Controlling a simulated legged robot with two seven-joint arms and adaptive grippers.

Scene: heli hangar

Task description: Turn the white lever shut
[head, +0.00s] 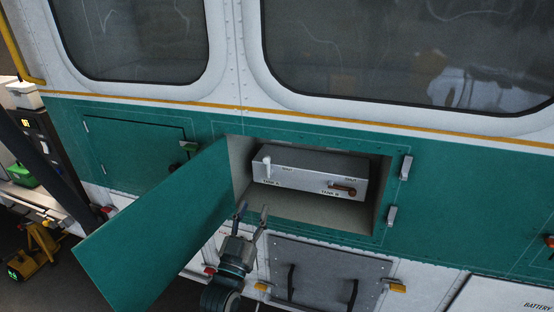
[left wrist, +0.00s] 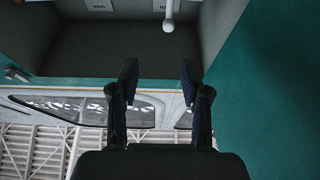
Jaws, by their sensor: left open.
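The white lever (head: 267,167) is on the left end of a grey valve panel (head: 305,172) inside an open compartment, above a label that seems to read TANK A. It points roughly up and down. In the left wrist view the lever (left wrist: 168,18) shows at the top edge, its round end towards the gripper. My left gripper (head: 253,211) is open and empty at the compartment's lower left opening, below and apart from the lever. The left wrist view shows its two fingers (left wrist: 159,75) spread with nothing between. My right gripper is not in view.
A brown lever (head: 343,189) lies sideways on the panel's right end. The open green door (head: 155,230) stands out left of my gripper. The compartment's floor (head: 310,207) is bare. A grey panel with dark handles (head: 325,275) is below.

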